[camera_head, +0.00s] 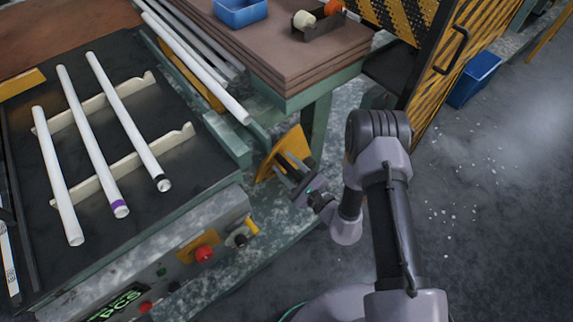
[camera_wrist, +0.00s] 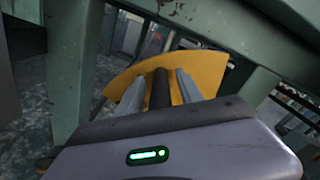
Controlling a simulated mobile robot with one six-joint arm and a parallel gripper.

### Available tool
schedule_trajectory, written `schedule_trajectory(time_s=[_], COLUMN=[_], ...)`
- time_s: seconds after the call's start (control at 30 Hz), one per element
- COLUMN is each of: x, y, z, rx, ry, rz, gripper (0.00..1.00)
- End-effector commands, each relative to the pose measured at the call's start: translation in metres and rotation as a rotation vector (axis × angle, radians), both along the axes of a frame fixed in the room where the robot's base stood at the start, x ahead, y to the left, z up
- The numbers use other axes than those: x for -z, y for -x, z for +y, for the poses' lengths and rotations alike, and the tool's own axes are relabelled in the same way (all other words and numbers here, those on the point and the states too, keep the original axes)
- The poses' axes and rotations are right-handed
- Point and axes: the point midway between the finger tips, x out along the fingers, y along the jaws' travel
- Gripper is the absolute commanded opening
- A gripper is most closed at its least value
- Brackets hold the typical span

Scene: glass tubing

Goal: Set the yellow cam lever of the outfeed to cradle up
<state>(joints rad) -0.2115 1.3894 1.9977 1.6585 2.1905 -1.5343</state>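A yellow fan-shaped plate (camera_head: 287,145), which looks like the cam lever, is mounted low at the outfeed end, beside a green table leg. In the wrist view the yellow plate (camera_wrist: 212,68) is straight ahead, with a dark round bar (camera_wrist: 160,90) in front of it. My gripper (camera_head: 290,168) is at the plate. In the wrist view its two grey fingers (camera_wrist: 160,92) are parted, one on each side of the dark bar, with narrow gaps showing. I cannot tell whether the fingertips touch the plate. The cradle position is not clear from these views.
Several white tubes lie on cream notched cradles (camera_head: 176,140) at the left; another tube (camera_head: 205,70) slopes toward the plate. A control panel with a red button (camera_head: 204,254) is below. A brown-topped table (camera_head: 270,62) and a yellow-black guard (camera_head: 440,75) stand behind. Floor at right is mostly clear.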

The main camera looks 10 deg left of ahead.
Motion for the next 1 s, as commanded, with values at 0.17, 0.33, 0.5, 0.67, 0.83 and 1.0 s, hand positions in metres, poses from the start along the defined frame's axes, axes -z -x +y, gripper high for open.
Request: schedule_trajectory(time_s=[0.17,0.33,0.5,0.67,0.83,1.0], x=[0.0,-0.002,-0.003,-0.003,-0.003,-0.001], y=[0.001,0.016,0.043,0.071,0.095,0.106], z=[-0.002,-0.022,-0.058,-0.094,-0.125,-0.137], rx=[0.001,0.004,0.008,0.008,0.007,0.002], ry=[0.0,0.0,0.0,-0.001,-0.001,0.0], rz=[0.0,0.004,0.005,0.004,0.001,0.0], gripper=[0.43,0.43,0.43,0.43,0.43,0.43])
